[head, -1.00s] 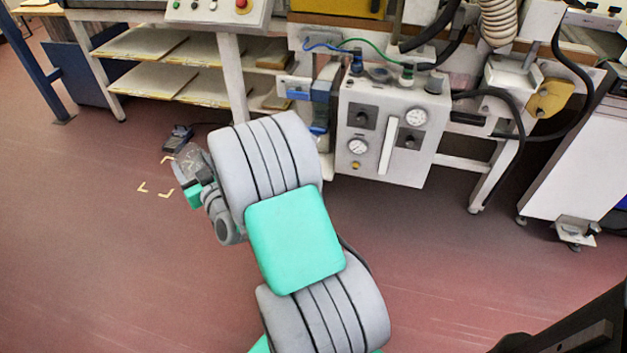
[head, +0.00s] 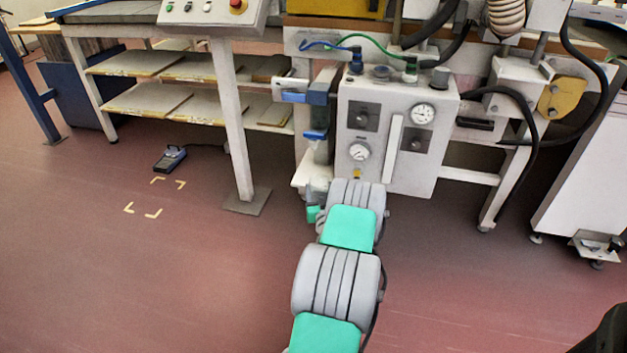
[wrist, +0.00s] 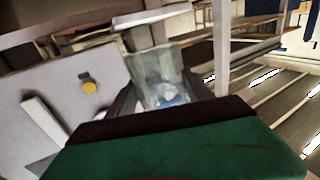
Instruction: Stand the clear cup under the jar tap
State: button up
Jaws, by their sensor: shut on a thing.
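My gripper (wrist: 167,103) is shut on the clear cup (wrist: 160,75), which stands between the two dark fingers in the wrist view. Something whitish and blue shows through its lower wall. In the head view my gripper (head: 313,213) is at the front left of the white cabinet, low by a small white ledge (head: 302,178). The cup is hard to make out there. A clear jar (head: 322,150) hangs in a blue holder (head: 318,97) on the cabinet's left side, above the ledge. I cannot make out its tap clearly.
The white cabinet (head: 420,160) with gauges is just right of my gripper. A table leg (head: 232,130) stands to the left. A foot pedal (head: 170,158) and yellow corner marks (head: 143,212) lie on the floor at left. The front floor is open.

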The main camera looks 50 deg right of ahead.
jog(key=b+x, duration=0.1)
jog(key=x, duration=0.3)
jog(key=b+x, duration=0.1)
jog(key=x, duration=0.4)
jog(key=b+x, duration=0.1)
jog(key=x, duration=0.4)
jog(key=shift+f, duration=0.25)
jog(key=shift+d+f+b, duration=0.1)
jog(key=shift+f+b, duration=0.2)
jog(key=shift+b, duration=0.05)
jog(key=shift+f+b, duration=0.55)
jog(key=shift+f, duration=0.7)
jog(key=shift+f, duration=0.2)
jog(key=o, duration=1.3)
jog(key=shift+o, duration=0.2)
jog(key=shift+r, duration=0.15)
